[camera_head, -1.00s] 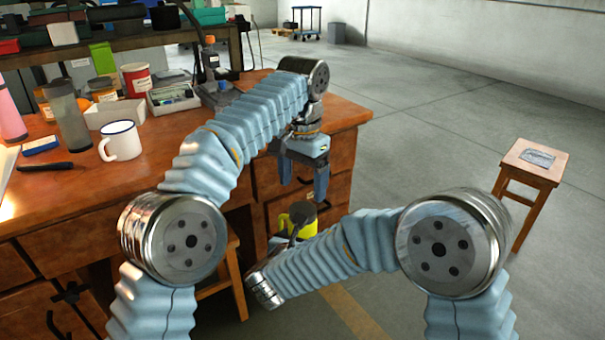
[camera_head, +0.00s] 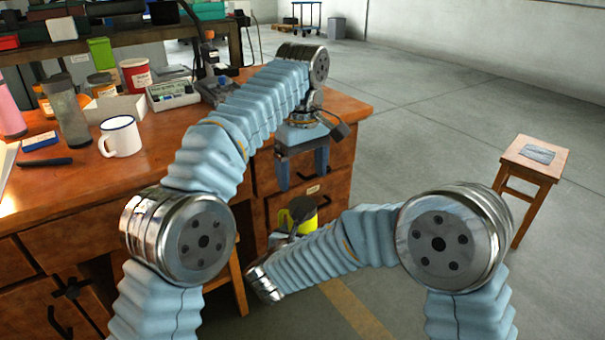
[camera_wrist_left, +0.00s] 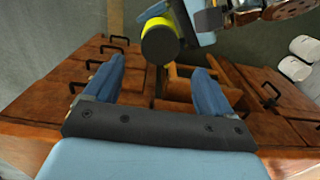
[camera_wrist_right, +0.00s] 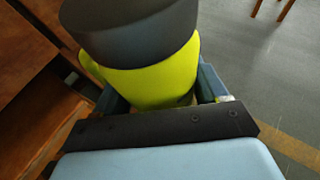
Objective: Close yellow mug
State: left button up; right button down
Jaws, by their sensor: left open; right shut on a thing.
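The yellow mug (camera_head: 307,222) has a dark grey top that covers its opening. In the right wrist view the yellow mug (camera_wrist_right: 150,82) stands between the fingers, with its dark top (camera_wrist_right: 135,28) towards the far side. My right gripper (camera_wrist_right: 160,92) is shut on the mug; in the head view my own arm hides most of this gripper. My left gripper (camera_head: 303,182) is open and empty, fingers down, in front of the drawers and above the mug. In the left wrist view the mug's dark top (camera_wrist_left: 160,46) shows beyond the open fingers (camera_wrist_left: 158,88).
The wooden workbench (camera_head: 80,200) with drawers stands at the left, close to both grippers. A white mug (camera_head: 120,137) and a grey bottle (camera_head: 68,115) stand on it. A wooden stool (camera_head: 537,160) stands at the right, with open floor between.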

aim_at(302, 205)
pick_arm(q)
jog(key=shift+f, duration=4)
jog(key=shift+c, duration=0.3)
jog(key=c, duration=1)
jog(key=m, duration=0.4)
jog(key=shift+m, duration=0.4)
jog(key=m, duration=0.8)
jog(key=shift+m, duration=0.4)
jog(key=m, duration=0.4)
jog(key=o, duration=1.2)
jog(key=shift+c, duration=0.2)
